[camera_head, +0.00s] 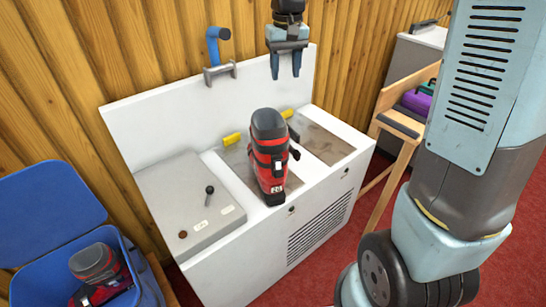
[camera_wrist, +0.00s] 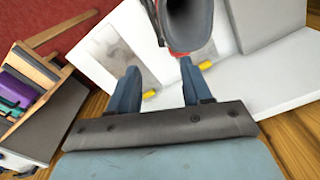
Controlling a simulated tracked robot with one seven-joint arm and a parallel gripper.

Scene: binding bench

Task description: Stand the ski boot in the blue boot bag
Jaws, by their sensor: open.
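A red and black ski boot (camera_head: 268,158) stands upright on the white bench, on the near edge of its recessed middle panel. Its dark open top (camera_wrist: 190,22) shows at the top of the wrist view. The blue boot bag (camera_head: 148,284) is at the lower left with its flap (camera_head: 50,210) open. Another red and black boot (camera_head: 95,262) is inside it, partly hidden by the bag's wall. My gripper (camera_head: 285,74) is open and empty, pointing down, above and beyond the boot. In the wrist view, my gripper (camera_wrist: 160,70) has its fingers apart with nothing between them.
The white bench (camera_head: 225,270) has a grey plate (camera_head: 175,200) with a black knob at left and yellow blocks (camera_head: 232,139) along its back. A blue-handled clamp (camera_head: 217,50) sits on the back panel. A wooden stand (camera_head: 400,95) with purple and green items is right.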

